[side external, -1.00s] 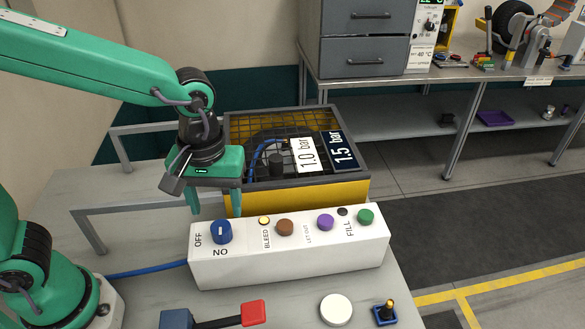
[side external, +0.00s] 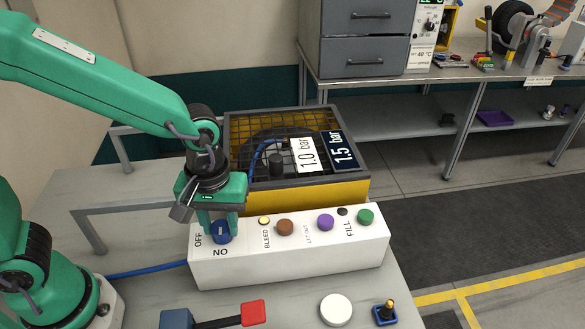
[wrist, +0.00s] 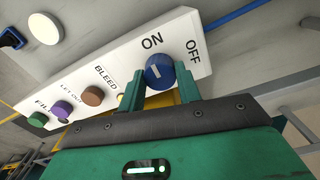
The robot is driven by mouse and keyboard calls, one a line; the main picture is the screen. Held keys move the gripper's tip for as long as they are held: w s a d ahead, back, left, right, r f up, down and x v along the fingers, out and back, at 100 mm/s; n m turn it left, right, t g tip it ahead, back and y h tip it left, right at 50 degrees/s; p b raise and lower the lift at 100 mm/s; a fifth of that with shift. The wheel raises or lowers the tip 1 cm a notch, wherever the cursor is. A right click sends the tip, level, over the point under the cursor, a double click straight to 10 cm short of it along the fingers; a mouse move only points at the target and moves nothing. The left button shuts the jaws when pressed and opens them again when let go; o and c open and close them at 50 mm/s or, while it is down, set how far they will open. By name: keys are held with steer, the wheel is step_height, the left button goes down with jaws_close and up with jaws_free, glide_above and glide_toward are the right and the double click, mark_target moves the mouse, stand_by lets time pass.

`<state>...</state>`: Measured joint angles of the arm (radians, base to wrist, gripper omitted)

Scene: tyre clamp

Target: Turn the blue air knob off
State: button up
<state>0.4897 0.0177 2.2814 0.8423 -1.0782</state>
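The blue air knob (side external: 221,237) sits at the left end of the white control box (side external: 290,261), between an OFF label on its left and an ON label in front. In the wrist view the blue air knob (wrist: 159,72) has a short white mark pointing toward ON. My gripper (side external: 220,228) is down over the knob from above. In the wrist view my gripper (wrist: 160,82) has one finger on each side of the knob, both close against it. The fingers partly hide the knob in the side view.
Along the box are a brown button (side external: 285,227), a purple button (side external: 325,222) and a green button (side external: 365,216). A yellow cage (side external: 300,193) with pressure signs stands behind. A red-ended lever (side external: 253,313) and a white disc (side external: 336,309) are in front.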

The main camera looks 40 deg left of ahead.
steer(key=shift+c, duration=1)
steer(key=shift+m, duration=0.4)
steer(key=m, duration=0.8)
steer(key=shift+m, duration=0.3)
steer(key=m, duration=0.4)
steer(key=shift+m, duration=0.3)
steer(key=m, duration=0.4)
steer(key=shift+r, duration=0.1)
